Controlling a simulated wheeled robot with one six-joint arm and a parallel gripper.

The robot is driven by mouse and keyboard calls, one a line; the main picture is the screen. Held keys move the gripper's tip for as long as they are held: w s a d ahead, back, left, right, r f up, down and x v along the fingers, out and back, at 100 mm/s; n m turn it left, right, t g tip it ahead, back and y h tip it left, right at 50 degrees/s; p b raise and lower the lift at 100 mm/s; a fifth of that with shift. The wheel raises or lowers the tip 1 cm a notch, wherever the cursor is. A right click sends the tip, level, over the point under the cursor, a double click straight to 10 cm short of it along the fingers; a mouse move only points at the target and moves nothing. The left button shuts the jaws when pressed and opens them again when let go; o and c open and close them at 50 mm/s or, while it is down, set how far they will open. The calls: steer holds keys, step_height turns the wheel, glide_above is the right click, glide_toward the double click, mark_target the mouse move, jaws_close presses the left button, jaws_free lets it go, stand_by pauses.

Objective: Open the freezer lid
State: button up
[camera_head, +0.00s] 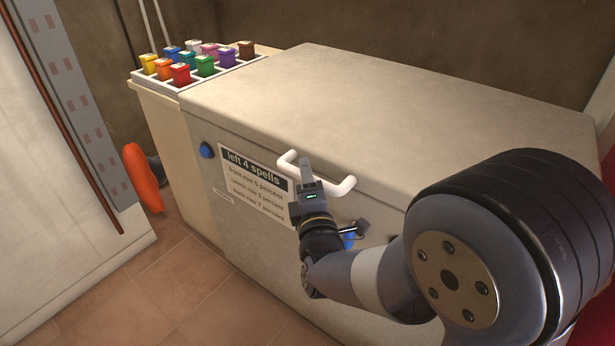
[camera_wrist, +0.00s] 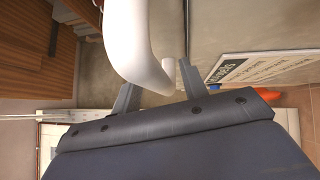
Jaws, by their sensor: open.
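The freezer (camera_head: 265,225) is a pale chest with a flat lid (camera_head: 400,100), which lies shut. A white curved handle (camera_head: 340,187) sticks out from the lid's front edge. My gripper (camera_head: 307,172) is at the middle of the handle, in front of the freezer. In the wrist view the handle (camera_wrist: 138,40) passes close between the two open fingers (camera_wrist: 156,88). Whether the fingers touch it I cannot tell. Part of the handle is hidden behind my gripper in the head view.
A rack of several coloured blocks (camera_head: 183,71) stands at the freezer's left end. A sign (camera_head: 250,182) and a blue knob (camera_head: 207,150) are on the freezer front. An orange object (camera_head: 142,178) is at the left. Tiled floor (camera_head: 150,290) lies clear at lower left.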

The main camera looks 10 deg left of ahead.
steer(key=shift+w+a, duration=0.15)
steer(key=shift+w, duration=0.1)
steer(key=shift+c, duration=0.4)
jaws_close()
